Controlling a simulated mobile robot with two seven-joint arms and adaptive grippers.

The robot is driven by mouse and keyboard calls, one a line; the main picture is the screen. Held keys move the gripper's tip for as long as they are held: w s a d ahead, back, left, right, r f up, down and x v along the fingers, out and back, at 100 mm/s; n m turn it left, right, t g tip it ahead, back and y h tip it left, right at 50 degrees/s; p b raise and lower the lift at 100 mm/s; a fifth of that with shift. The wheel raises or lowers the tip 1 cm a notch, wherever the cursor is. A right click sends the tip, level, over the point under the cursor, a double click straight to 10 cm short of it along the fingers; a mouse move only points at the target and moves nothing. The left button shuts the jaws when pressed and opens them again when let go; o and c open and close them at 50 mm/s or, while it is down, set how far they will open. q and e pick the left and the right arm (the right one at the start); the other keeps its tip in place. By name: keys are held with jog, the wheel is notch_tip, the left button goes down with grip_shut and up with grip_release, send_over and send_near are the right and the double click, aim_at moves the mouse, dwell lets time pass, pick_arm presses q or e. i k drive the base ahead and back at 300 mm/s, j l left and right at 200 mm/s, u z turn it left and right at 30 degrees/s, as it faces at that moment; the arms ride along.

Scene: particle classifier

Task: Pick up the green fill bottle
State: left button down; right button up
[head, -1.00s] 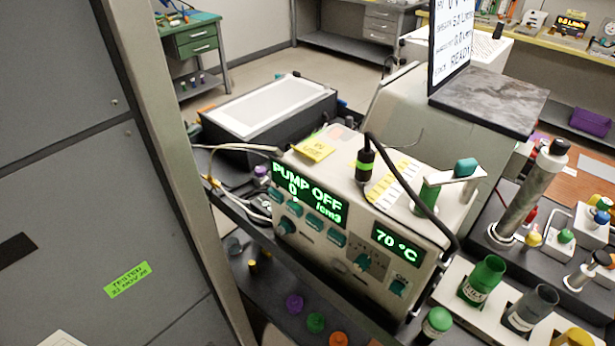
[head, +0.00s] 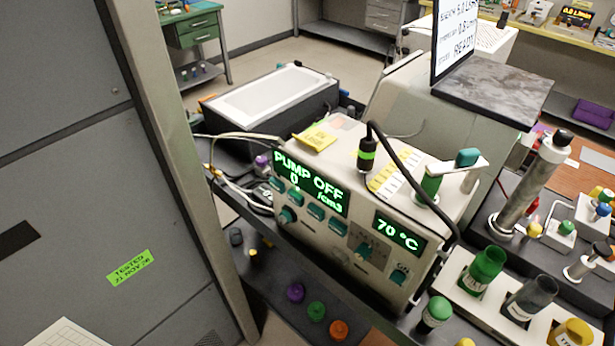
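A green open-topped bottle (head: 485,270) with a pale label stands in the white rack at the lower right. A smaller dark bottle with a green cap (head: 435,313) stands just left of that rack. I cannot tell from the view which of these two is the fill bottle. Another green cylinder (head: 430,186) stands on top of the pump unit, below a teal-tipped lever. Neither of my grippers is in view.
The pump unit (head: 318,238) reads PUMP OFF and 70 °C. A grey bottle (head: 531,299) and a yellow one (head: 570,334) share the white rack (head: 462,292). A tall metal cylinder (head: 520,205) stands behind it. A grey cabinet (head: 75,150) fills the left side. Cables drape over the unit.

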aim_at(487, 264)
jog(key=z, duration=1.25)
